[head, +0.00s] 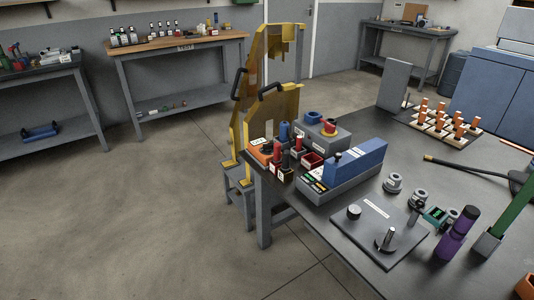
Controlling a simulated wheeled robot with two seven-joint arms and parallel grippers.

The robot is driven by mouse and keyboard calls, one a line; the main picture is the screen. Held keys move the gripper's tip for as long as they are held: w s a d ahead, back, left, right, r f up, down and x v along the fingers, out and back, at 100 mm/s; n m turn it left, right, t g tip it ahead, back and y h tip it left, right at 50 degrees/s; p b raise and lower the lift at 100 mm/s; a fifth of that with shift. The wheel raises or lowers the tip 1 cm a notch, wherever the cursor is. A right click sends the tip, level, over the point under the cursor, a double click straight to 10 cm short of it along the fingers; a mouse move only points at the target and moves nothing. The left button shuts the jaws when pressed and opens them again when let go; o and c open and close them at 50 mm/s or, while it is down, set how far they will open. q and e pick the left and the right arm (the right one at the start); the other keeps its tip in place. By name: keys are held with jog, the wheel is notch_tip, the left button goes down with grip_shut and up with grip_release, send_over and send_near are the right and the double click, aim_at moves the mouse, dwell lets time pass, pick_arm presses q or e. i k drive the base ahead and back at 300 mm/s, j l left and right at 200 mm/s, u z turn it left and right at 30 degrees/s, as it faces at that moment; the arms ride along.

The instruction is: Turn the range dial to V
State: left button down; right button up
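An orange device (260,153) with a dark round part on its face lies at the left corner of the near table. It may be the meter with the range dial, but it is too small to read any mark or tell where the dial points. Several small red and blue upright items stand just right of it and partly crowd it. Neither of my grippers shows in the head view.
The grey table (320,210) carries a blue box (355,160), a grey plate with knobs (375,230), a purple bottle (456,235) and a board of orange-topped pieces (440,122). A yellow frame (262,75) stands behind the table's left corner. Open floor lies left.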

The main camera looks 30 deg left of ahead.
aim_at(267, 147)
jog(key=i+j, duration=0.15)
jog(key=j, duration=0.25)
jog(key=i+j+u, duration=0.1)
jog(key=j, duration=0.25)
jog(key=i+j, duration=0.2)
jog(key=j, duration=0.2)
jog(key=u, duration=0.05)
